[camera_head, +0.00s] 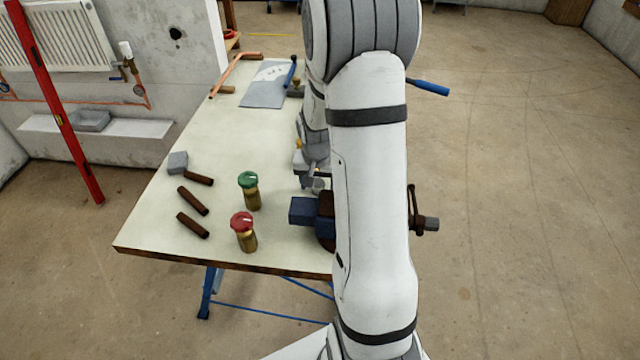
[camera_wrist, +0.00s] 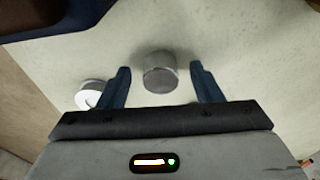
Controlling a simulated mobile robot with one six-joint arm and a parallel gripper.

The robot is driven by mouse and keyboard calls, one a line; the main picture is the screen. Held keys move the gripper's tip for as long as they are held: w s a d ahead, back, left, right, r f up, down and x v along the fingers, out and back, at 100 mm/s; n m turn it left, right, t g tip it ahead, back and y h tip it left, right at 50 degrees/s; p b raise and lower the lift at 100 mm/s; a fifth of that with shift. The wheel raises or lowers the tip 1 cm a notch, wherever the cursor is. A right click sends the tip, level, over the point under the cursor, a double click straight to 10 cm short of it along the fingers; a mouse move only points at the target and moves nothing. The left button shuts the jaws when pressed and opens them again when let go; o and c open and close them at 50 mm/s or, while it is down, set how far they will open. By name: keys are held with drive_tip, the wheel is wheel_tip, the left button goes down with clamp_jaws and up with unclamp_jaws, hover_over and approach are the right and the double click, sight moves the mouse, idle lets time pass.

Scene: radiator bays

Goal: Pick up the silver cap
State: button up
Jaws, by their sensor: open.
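In the wrist view the silver cap (camera_wrist: 160,72), a short grey cylinder, stands on the pale bench top. My gripper (camera_wrist: 160,78) is open, with one dark blue finger on each side of the cap and a gap to both. I cannot tell how high the fingers are above the bench. In the head view my arm hides most of this spot; a small grey cylinder (camera_head: 318,185) shows beside it, and I cannot tell whether it is the same cap.
A white round piece (camera_wrist: 90,93) lies left of the left finger. A blue vise (camera_head: 305,211) stands near the front edge of the bench (camera_head: 150,225).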

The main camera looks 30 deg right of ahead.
drive_tip(key=shift+f, duration=0.2)
drive_tip(key=shift+c, duration=0.6)
drive_tip(key=c, duration=1)
drive_tip(key=shift+o, duration=0.2)
drive_tip(key=shift+r, duration=0.1)
